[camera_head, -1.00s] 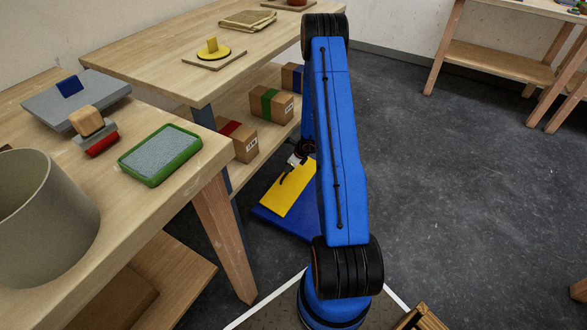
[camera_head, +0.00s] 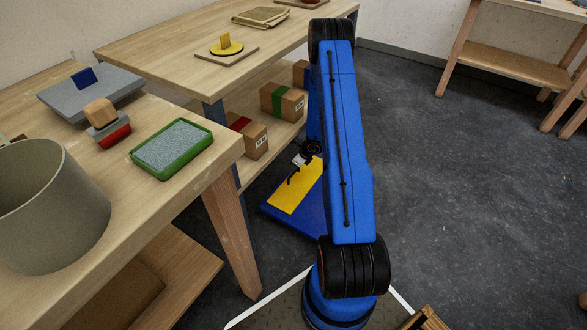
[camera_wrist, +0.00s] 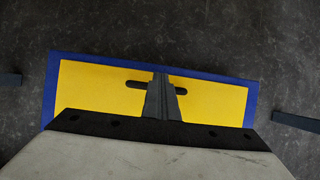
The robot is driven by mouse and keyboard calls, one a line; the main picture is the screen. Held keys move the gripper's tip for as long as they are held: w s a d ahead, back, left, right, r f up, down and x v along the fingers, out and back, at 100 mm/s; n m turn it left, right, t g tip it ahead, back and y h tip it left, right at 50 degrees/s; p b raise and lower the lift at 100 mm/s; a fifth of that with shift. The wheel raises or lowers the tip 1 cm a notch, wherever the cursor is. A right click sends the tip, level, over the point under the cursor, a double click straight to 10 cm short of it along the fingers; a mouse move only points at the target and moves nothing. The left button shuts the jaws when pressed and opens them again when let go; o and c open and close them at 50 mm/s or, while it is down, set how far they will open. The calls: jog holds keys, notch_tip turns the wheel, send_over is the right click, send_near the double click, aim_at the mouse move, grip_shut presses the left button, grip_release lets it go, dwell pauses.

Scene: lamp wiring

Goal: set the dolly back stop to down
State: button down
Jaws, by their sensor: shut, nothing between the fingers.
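The dolly (camera_head: 297,215) is a low blue platform on the floor with a yellow panel (camera_head: 296,190) on it, partly hidden behind my arm. In the wrist view the yellow panel (camera_wrist: 90,90) has a blue border (camera_wrist: 52,85) and a dark slot (camera_wrist: 133,84) across its middle. I cannot make out the back stop as a separate part, nor whether it is up or down. My gripper (camera_wrist: 160,78) is shut and empty, in front of the panel's middle and over part of the slot. In the head view my gripper (camera_head: 291,179) is small beside the panel; contact cannot be told.
A wooden bench (camera_head: 170,195) at left carries a grey pot (camera_head: 60,220), a green-rimmed pad (camera_head: 172,148) and a stamp (camera_head: 103,120). A shelf behind the dolly holds boxes (camera_head: 282,102). Dark bars (camera_wrist: 297,122) lie either side in the wrist view.

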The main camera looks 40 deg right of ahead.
jog(key=shift+r, duration=0.1)
jog(key=v, duration=0.7)
jog(key=shift+r, duration=0.15)
jog(key=shift+s, duration=0.1)
